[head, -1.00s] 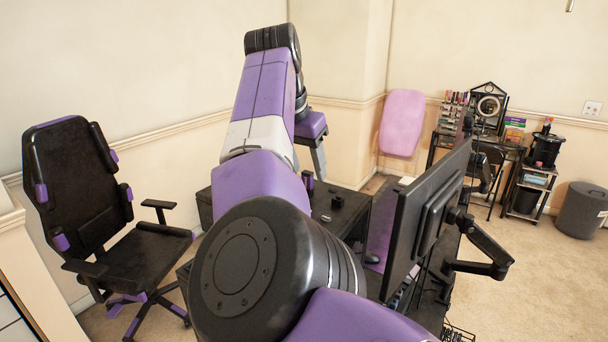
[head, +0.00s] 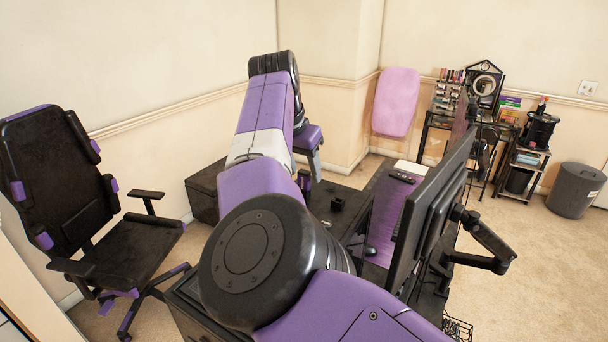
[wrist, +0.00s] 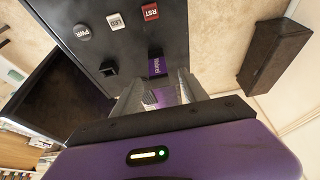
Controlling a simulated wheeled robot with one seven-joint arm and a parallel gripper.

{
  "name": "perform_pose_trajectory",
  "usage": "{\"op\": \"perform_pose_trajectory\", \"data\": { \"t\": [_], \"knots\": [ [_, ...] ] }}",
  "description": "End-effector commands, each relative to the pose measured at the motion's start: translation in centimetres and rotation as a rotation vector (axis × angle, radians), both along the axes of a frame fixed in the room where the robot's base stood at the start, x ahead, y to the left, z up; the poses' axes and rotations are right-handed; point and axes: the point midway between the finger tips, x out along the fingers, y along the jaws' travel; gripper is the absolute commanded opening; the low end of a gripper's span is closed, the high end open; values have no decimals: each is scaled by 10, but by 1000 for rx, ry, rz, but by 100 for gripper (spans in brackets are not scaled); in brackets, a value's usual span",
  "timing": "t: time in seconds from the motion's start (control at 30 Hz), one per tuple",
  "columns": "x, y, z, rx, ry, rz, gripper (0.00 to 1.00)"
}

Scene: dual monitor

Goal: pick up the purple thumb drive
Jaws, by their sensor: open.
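The purple thumb drive (wrist: 155,66) shows in the wrist view as a small purple block with pale lettering, standing on a black panel. In the head view a small upright purple piece (head: 304,181), apparently the same drive, stands just below and left of my fingers. My gripper (wrist: 160,88) is open, its two grey fingers pointing toward the drive. In the wrist view the drive's lower part shows between the fingers; I cannot tell whether they touch it. In the head view my gripper (head: 317,168) is close above the black surface.
The black panel (wrist: 120,45) bears PWR, LED and RST buttons (wrist: 150,12) and a small black cube (wrist: 108,70). In the head view a monitor (head: 428,210) stands to the right, a purple mat (head: 385,225) lies beyond, and a chair (head: 60,190) stands left.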

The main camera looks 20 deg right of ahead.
Motion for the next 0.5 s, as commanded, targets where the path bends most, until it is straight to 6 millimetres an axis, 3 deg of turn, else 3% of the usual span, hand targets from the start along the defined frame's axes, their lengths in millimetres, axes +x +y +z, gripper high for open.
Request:
{"op": "perform_pose_trajectory", "data": {
  "t": [0.37, 0.5],
  "knots": [
    [3, -3, -12, 1, -1, 0, 51],
    [3, -3, -12, 1, -1, 0, 23]
  ]
}}
